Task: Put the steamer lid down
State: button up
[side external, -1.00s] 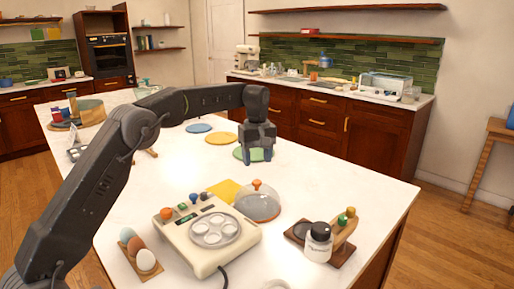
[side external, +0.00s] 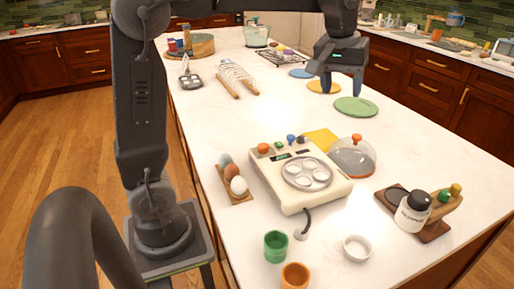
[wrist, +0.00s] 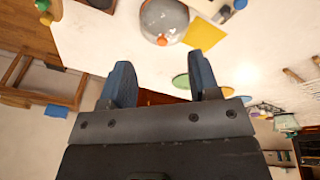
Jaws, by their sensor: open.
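The steamer lid (side external: 351,160) is a clear dome with an orange knob. It rests on the white counter to the right of the cream steamer (side external: 297,178), whose round top with several cups is uncovered. A yellow square mat (side external: 319,139) lies behind the lid; whether the rim overlaps it I cannot tell. My gripper (side external: 341,86) is open and empty, well apart from the lid, in the air near the green disc. In the wrist view, the lid (wrist: 165,17) and the yellow mat (wrist: 205,34) show beyond my open fingers (wrist: 160,68).
A green disc (side external: 356,107), an orange disc (side external: 324,87) and a blue disc (side external: 301,73) lie in a row. Eggs (side external: 238,185) stand left of the steamer. A jar (side external: 412,213), green cup (side external: 276,246) and white bowl (side external: 357,247) are nearer the front.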

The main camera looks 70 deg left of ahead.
jog(key=s+d+f+m+t, duration=0.1)
jog(key=s+d+f+m, duration=0.1)
jog(key=s, duration=0.8)
jog(key=s+d+f+m+t, duration=0.2)
jog(key=s+f+m, duration=0.3)
jog(key=s, duration=0.6)
jog(key=shift+f, duration=0.75)
